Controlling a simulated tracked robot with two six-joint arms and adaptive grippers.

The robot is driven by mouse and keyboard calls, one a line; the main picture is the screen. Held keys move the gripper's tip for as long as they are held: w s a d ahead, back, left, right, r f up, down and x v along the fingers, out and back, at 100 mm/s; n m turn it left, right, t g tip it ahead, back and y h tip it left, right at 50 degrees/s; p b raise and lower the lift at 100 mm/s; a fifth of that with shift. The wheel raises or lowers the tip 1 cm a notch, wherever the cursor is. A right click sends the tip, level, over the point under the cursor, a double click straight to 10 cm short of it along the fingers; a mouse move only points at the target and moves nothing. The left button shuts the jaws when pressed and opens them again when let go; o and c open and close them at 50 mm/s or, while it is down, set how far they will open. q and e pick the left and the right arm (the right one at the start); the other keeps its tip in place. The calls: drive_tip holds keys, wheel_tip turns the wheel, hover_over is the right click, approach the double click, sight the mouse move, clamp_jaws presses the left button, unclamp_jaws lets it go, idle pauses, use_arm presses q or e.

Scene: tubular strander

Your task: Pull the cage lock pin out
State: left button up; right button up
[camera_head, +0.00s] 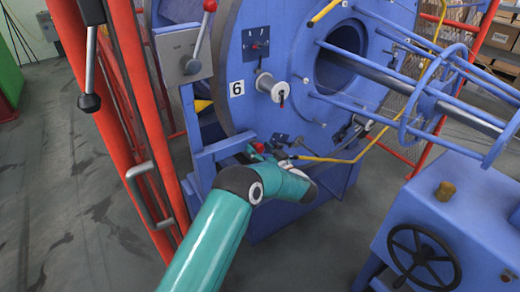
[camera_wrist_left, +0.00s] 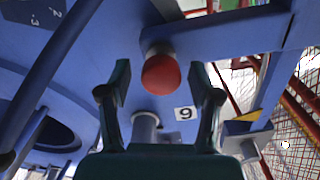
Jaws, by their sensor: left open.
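The cage lock pin shows its round red knob (camera_wrist_left: 161,74) in the middle of the left wrist view, on a grey collar at a blue bracket arm (camera_wrist_left: 215,36). In the head view the red knob (camera_head: 258,148) is small and partly hidden by my gripper. My left gripper (camera_wrist_left: 160,80) is open, with one finger on each side of the knob in that view. Gaps show between the fingers and the knob; I cannot tell the depth between them. In the head view my left gripper (camera_head: 264,153) is at the bracket, below the number 6 plate. My right gripper is out of view.
A lever with a red ball (camera_head: 210,6) rises above left. Red posts with a grey handle (camera_head: 148,195) stand left. A blue cabinet with a black handwheel (camera_head: 423,257) stands right.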

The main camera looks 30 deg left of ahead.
use_arm(q)
clamp_jaws()
drive_tip(key=shift+v, duration=1.75)
drive_tip(key=shift+w+f, duration=0.1)
unclamp_jaws()
drive_tip(key=shift+d, duration=0.1)
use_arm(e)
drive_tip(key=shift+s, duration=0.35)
use_arm(q)
approach(261, 150)
drive_tip(key=v, duration=0.5)
drive_tip(key=shift+f, duration=0.1)
